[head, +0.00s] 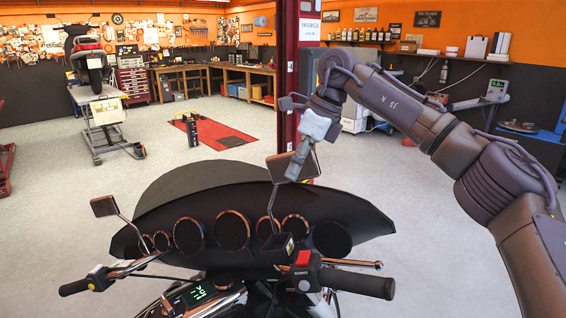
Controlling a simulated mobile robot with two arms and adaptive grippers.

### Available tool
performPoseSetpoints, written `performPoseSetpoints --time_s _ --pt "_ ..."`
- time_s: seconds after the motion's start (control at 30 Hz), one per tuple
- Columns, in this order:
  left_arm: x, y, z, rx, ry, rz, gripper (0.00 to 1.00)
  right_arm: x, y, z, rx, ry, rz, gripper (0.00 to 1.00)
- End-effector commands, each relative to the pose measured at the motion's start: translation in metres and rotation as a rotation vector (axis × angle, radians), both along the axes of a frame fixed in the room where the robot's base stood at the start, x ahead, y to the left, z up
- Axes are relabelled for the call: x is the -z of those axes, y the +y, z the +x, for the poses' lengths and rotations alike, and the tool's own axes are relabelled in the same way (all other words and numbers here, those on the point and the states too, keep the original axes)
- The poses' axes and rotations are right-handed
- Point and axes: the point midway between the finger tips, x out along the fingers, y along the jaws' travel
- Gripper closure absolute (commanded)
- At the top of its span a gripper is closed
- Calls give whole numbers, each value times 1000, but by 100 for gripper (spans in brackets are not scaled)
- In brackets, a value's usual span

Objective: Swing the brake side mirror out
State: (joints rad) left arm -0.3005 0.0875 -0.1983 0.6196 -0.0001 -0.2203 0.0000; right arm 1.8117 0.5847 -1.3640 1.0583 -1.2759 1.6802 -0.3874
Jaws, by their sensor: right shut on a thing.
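A dark motorcycle (190,255) faces away from me, with its handlebars towards me. The brake side mirror (277,166) stands on a thin stem above the right part of the fairing, over the right handlebar grip (357,283). My right gripper (297,170) reaches down from the upper right and is shut on the mirror, its fingers covering part of the mirror head. The other mirror (104,206) stands free on its stem at the left. My left gripper is not in view.
A dark red lift post (297,80) stands behind my right gripper. A red mat (214,133) and another motorcycle on a lift (102,112) are farther back. Open grey floor surrounds the motorcycle.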

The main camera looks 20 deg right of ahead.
Motion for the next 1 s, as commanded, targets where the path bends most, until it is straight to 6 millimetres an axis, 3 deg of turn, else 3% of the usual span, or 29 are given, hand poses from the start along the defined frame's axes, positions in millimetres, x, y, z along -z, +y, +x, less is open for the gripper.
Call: performPoseSetpoints --time_s 0.4,0.43,0.57,0.87,1.0 --pt "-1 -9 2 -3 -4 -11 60 0 -3 0 -6 -3 2 100" --pt "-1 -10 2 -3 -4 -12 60 0 -3 0 -6 -3 2 80" --pt "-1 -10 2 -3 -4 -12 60 0 -3 0 -6 -3 2 58" --pt "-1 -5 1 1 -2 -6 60 -1 -3 0 -5 -1 2 56" --pt "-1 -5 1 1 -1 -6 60 -10 -6 0 -3 -4 3 56"
